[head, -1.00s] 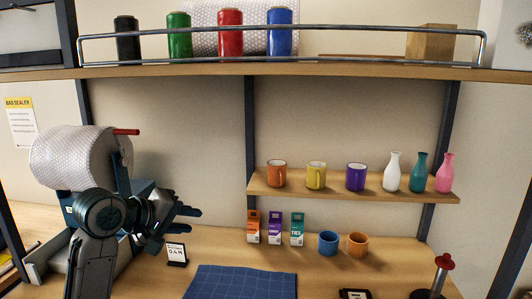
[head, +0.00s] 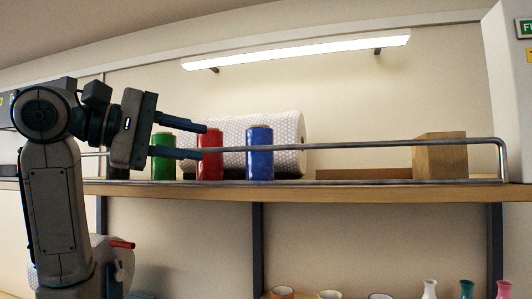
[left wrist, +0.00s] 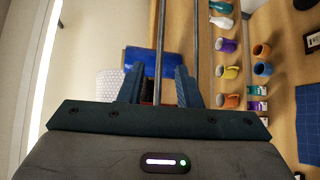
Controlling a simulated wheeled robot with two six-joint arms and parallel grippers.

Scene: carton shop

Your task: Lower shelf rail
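The shelf rail (head: 350,145) is a metal bar along the front of the top wooden shelf (head: 330,193). It stands upright, with its top bar above the shelf edge. My left gripper (head: 205,141) is open at the rail's left part, in front of the red spool (head: 210,168). In the left wrist view the rail's top bar (left wrist: 161,40) runs between the two open fingers (left wrist: 157,75), with a gap on both sides. The fingers are not closed on it. A second, lower bar (left wrist: 197,50) shows beside the right finger. My right gripper is in neither view.
Behind the rail stand a green spool (head: 163,168), a blue spool (head: 260,160), a bubble-wrap roll (head: 290,130) and a cardboard box (head: 440,158). Mugs (head: 283,293) and vases (head: 430,289) sit below. A lit lamp (head: 300,54) hangs above. The air before the rail's right part is clear.

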